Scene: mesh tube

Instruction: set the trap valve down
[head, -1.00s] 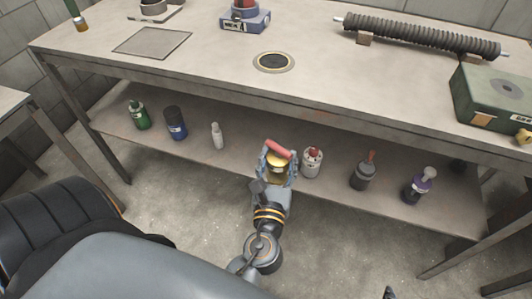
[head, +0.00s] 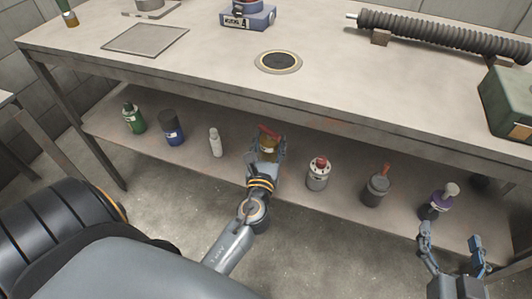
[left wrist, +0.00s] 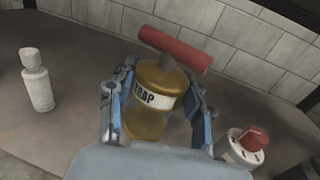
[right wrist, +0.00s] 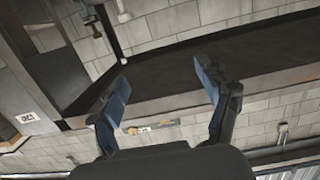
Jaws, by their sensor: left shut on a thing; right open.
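The trap valve (left wrist: 150,100) is a gold-brown cylinder with a white TRAP label and a red bar handle (left wrist: 174,49) on top. My left gripper (left wrist: 155,112) is shut around its body, one finger on each side. In the head view the valve (head: 268,147) is within the lower shelf (head: 110,118) area, between a small white bottle and a grey-white canister. The left wrist view shows it roughly upright; its base is hidden, so I cannot tell whether it touches the shelf. My right gripper (head: 452,243) is open and empty, in front of the shelf's right end.
On the shelf stand a green bottle (head: 133,118), a blue bottle (head: 171,127), a white bottle (head: 215,142), a grey-white canister (head: 318,175), a dark canister (head: 375,188) and a purple bottle (head: 437,203). The tabletop (head: 210,72) overhangs the shelf.

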